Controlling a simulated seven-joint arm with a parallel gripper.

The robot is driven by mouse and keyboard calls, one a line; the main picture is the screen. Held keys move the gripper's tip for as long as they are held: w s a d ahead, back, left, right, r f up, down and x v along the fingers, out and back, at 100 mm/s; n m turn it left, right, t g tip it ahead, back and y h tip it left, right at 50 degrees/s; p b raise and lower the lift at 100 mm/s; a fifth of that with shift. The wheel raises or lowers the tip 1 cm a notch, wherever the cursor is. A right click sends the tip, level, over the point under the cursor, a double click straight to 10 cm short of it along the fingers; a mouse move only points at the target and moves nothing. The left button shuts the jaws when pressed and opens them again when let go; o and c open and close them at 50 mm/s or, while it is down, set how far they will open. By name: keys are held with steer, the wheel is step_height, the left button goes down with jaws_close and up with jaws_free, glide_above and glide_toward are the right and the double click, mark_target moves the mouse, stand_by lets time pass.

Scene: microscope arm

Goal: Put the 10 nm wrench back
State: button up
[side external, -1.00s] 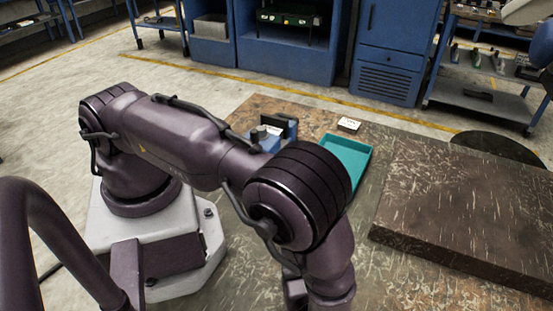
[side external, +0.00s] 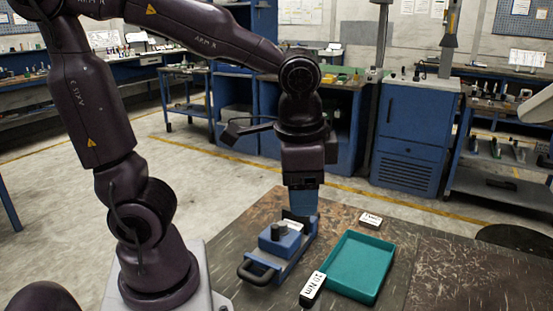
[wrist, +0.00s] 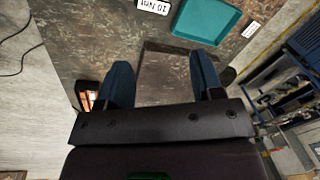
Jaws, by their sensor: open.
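My gripper (side external: 303,208) points down at the far end of a blue fixture (side external: 268,262) with black handles. In the wrist view my gripper (wrist: 160,75) has its two blue fingers wide apart, with nothing clearly held between them. A black block with a white "10 Nm" label (side external: 313,289) stands at the left front of a teal tray (side external: 365,258). The label also shows at the top of the wrist view (wrist: 153,6), left of the tray (wrist: 207,18). No wrench shape can be made out for certain. Whether the fingers touch the fixture cannot be told.
A second small white label (side external: 370,218) stands behind the tray; its text is unreadable. A raised dark slab (side external: 480,275) lies to the right. The teal tray looks empty. Blue cabinets (side external: 410,135) stand beyond the table.

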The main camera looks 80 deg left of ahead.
steer(key=s+r+n+t, duration=0.1)
steer(key=s+a+r+n+t+h, duration=0.1)
steer(key=t, duration=0.1)
steer(key=s+a+r+n+t, duration=0.1)
steer(key=r, duration=0.1)
steer(key=shift+s+a, duration=0.1)
steer(key=shift+s, duration=0.1)
stand_by(0.6)
